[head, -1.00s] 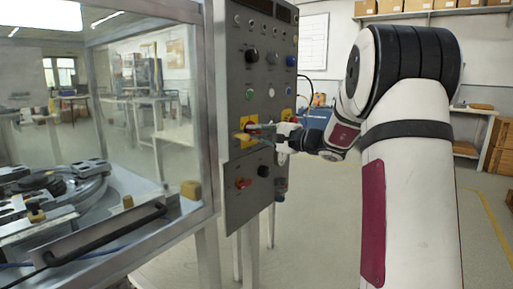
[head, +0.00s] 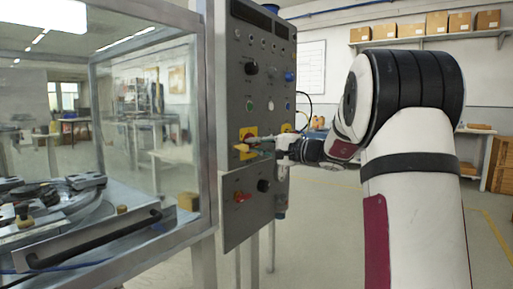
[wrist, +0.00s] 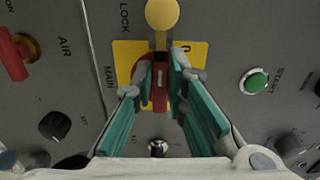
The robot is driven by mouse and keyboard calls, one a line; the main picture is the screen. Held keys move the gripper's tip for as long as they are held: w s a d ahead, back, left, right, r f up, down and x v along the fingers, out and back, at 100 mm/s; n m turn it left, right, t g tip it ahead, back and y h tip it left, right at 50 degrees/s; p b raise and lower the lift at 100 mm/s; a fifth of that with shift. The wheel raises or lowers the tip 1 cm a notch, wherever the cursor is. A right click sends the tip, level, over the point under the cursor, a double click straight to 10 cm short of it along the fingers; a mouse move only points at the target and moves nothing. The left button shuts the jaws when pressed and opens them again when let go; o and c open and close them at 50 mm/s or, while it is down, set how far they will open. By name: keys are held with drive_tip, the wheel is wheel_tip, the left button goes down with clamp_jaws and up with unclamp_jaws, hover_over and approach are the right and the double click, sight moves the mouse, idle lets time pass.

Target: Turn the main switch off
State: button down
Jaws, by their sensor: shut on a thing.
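The main switch is a red handle (wrist: 160,88) on a yellow plate (wrist: 127,55) marked MAIN. In the head view its yellow plate (head: 249,133) is on the grey control panel, partly covered by my gripper. A yellow round-ended piece (wrist: 162,13) sticks out beyond the handle, and also shows at the left of the switch in the head view (head: 241,148). I cannot tell whether it is part of the handle. My gripper (wrist: 162,80) is at the switch, its teal-lined fingers on both sides of the red handle, shut on it. The plate's position marks are mostly hidden.
A red AIR knob (wrist: 18,48), a black selector (wrist: 56,126) and a green START button (wrist: 254,81) lie around the switch. A glass-walled enclosure (head: 150,120) stands left of the panel (head: 235,90). The floor (head: 330,240) right of the panel is open.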

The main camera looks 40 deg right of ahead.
drive_tip(key=c, duration=1.6)
unclamp_jaws()
drive_tip(key=shift+f, duration=0.1)
drive_tip(key=shift+s, duration=0.1)
drive_tip(key=v, duration=1.1)
drive_tip(key=shift+s+d, duration=0.15)
drive_tip(key=shift+s, duration=0.25)
